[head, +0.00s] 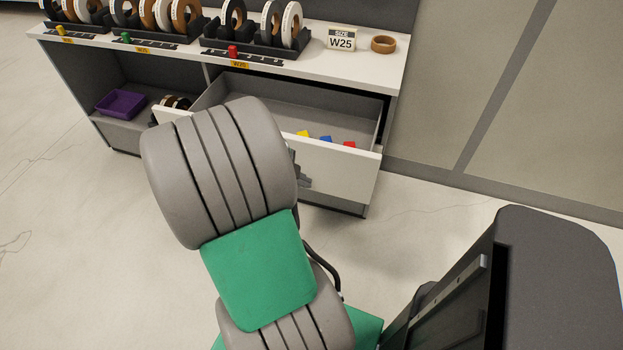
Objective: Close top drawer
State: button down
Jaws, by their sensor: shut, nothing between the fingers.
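The top drawer (345,175) of the white-topped cabinet is pulled open, its white front standing out toward me and its grey inside showing. Yellow, blue and red pieces lie inside it near the front. My arm covers the left-middle part of the drawer front. Only a small dark part of my gripper (303,174) shows past the arm's right edge, in front of the drawer front. It is shut with nothing seen in it. I cannot tell whether it touches the drawer front.
The cabinet top (375,68) carries edge-banding rolls in racks, a W25 sign (341,39) and a loose brown roll (383,44). A purple bin (121,104) sits in the open left compartment. The floor right of the cabinet is clear. A dark grey body (560,280) fills the lower right.

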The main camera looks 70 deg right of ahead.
send_near(331, 182)
notch_tip(331, 182, down, 4)
jog(key=s+a, duration=0.2)
jog(key=s, duration=0.1)
jog(key=d, duration=0.2)
jog(key=w+d, duration=0.1)
jog(key=d, duration=0.1)
jog(key=shift+w+d+r, duration=0.1)
jog(key=shift+d, duration=0.05)
jog(key=shift+d, duration=0.1)
